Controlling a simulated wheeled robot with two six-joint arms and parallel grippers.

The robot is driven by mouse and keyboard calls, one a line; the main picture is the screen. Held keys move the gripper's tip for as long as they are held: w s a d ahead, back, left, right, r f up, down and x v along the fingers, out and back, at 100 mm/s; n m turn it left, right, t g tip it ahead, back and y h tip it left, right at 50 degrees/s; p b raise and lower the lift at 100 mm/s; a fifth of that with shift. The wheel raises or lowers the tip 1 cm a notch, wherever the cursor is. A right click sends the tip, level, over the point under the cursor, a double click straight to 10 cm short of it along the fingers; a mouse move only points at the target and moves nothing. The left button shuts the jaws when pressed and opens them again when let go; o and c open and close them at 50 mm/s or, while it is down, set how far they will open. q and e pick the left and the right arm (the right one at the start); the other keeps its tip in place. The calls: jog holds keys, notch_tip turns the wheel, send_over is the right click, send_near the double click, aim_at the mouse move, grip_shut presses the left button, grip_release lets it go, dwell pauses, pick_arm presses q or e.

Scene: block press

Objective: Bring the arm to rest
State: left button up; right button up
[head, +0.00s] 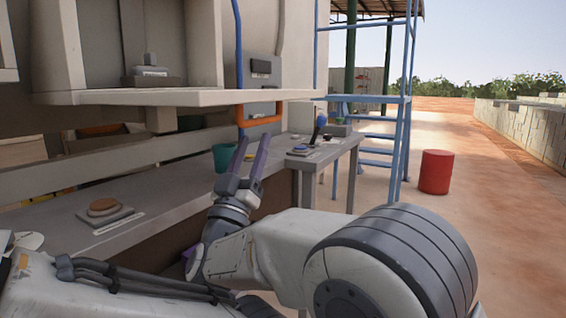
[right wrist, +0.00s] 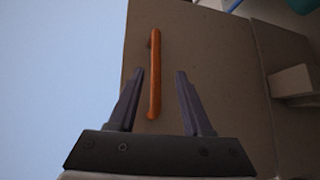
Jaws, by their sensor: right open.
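My right gripper (head: 251,157) is in the middle of the head view, raised in front of the bench with its fingers pointing up and away. Its two fingers stand apart and nothing is between them. In the right wrist view the open fingers (right wrist: 158,100) frame an orange handle (right wrist: 155,75) on a grey-brown panel; I cannot tell how far off it is. The orange handle (head: 258,121) also shows in the head view, just beyond the fingertips and below the shelf edge. My left gripper is not in view.
A grey bench (head: 150,190) carries a round brown button on a plate (head: 103,208), a teal cup (head: 226,157) and a lever device with a blue knob (head: 320,122). A shelf (head: 180,97) overhangs the bench. A red barrel (head: 436,172) stands on open ground at right, beside blue scaffolding (head: 402,130).

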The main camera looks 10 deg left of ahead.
jog(key=w+d+f+n+g+y, duration=0.5)
jog(key=w+d+f+y, duration=0.2)
jog(key=w+f, duration=0.2)
jog(key=s+d+f+m+g, duration=0.1)
jog(key=s+d+f+g, duration=0.2)
jog(key=d+f+g, duration=0.75)
jog(key=s+d+f+m+g+h, duration=0.2)
jog(key=s+d+f+m+g, duration=0.15)
jog(key=s+d+f, duration=0.6)
jog(key=s+d+f+m+g+h, duration=0.15)
jog(key=s+d+f+g, duration=0.4)
jog(key=s+f, duration=0.65)
jog(key=s+a+r+n+g+y, duration=0.1)
jog(key=s+a+r+n, duration=0.3)
jog(key=s+a, duration=0.3)
jog(key=s+a+r+n+g, duration=0.1)
jog(key=s+a+r+n, duration=0.25)
jog(key=s+a, duration=0.35)
notch_tip(320, 180, up, 38)
jog(key=d+p, duration=0.1)
jog(key=p, duration=3.6)
jog(key=shift+s+d+f+p, duration=0.15)
jog(key=shift+s+d+p, duration=0.05)
jog(key=shift+s+p, duration=0.2)
